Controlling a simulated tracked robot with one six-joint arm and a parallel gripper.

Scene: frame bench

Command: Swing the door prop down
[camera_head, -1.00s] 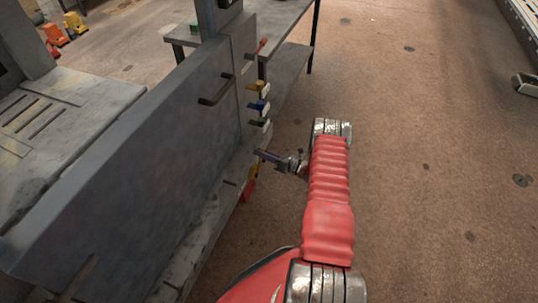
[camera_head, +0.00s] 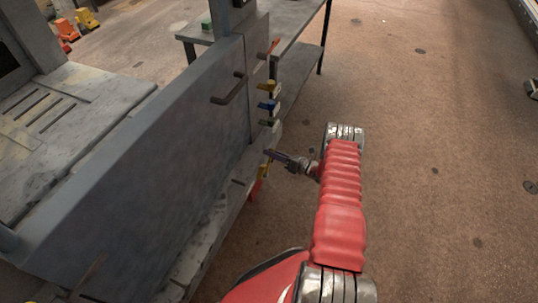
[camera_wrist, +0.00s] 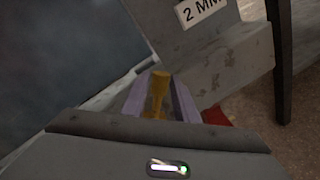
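A small yellow piece (camera_wrist: 160,88) stands between my two finger bars in the wrist view. In the head view a yellow piece (camera_head: 264,171) shows just below my gripper (camera_head: 272,155). My gripper also fills the lower wrist view (camera_wrist: 160,105), its fingers apart with narrow gaps beside the yellow piece; no firm grip shows. The grey door panel (camera_head: 150,150) with its dark handle (camera_head: 229,90) is left of my gripper. I cannot tell for sure which piece is the door prop.
Red (camera_head: 272,46), yellow (camera_head: 267,86) and blue (camera_head: 267,104) levers line the post edge above my gripper. A label reading "2 MM" (camera_wrist: 201,12) is on a grey plate. A grey table (camera_head: 290,45) stands behind. The brown floor at right (camera_head: 440,170) is mostly clear.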

